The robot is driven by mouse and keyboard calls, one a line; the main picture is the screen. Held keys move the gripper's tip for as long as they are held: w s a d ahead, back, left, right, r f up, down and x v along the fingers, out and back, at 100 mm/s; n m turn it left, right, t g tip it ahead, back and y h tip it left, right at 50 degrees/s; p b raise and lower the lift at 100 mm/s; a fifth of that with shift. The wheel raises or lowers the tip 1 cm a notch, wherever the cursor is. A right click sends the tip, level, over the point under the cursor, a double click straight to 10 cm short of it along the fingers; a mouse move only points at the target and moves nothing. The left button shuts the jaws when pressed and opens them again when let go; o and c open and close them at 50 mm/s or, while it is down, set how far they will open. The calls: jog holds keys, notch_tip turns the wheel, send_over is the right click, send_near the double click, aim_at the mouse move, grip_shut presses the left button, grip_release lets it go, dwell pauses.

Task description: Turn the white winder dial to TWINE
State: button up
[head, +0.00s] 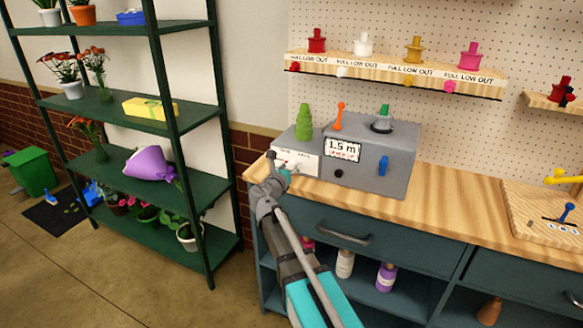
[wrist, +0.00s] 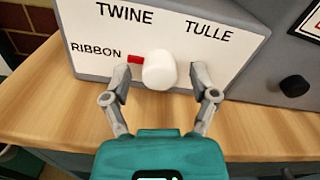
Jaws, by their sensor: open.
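The white winder dial (wrist: 159,71) sits on the pale front panel (wrist: 88,65) of the grey machine, in the middle of the wrist view. Its red pointer (wrist: 135,59) points left, toward the word RIBBON. TWINE is printed above and a little left of the dial, and TULLE above right. My gripper (wrist: 160,75) is open, with one finger on each side of the dial. I cannot tell whether either finger touches it. In the head view my gripper (head: 278,170) is at the panel and largely hides the dial.
The grey machine (head: 395,150) has a 1.5 m display, a blue knob (head: 383,164) and a black knob (wrist: 294,80) right of the panel. A green spool (head: 304,123) stands on top. A green shelf stands left.

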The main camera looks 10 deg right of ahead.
jog(key=shift+w, duration=0.1)
jog(key=shift+d, duration=0.1)
grip_shut()
dwell(0.3)
jog(key=shift+m, duration=0.3)
jog(key=m, duration=0.5)
jog(key=shift+m, duration=0.3)
jog(key=m, duration=0.5)
jog(key=shift+m, duration=0.4)
grip_release()
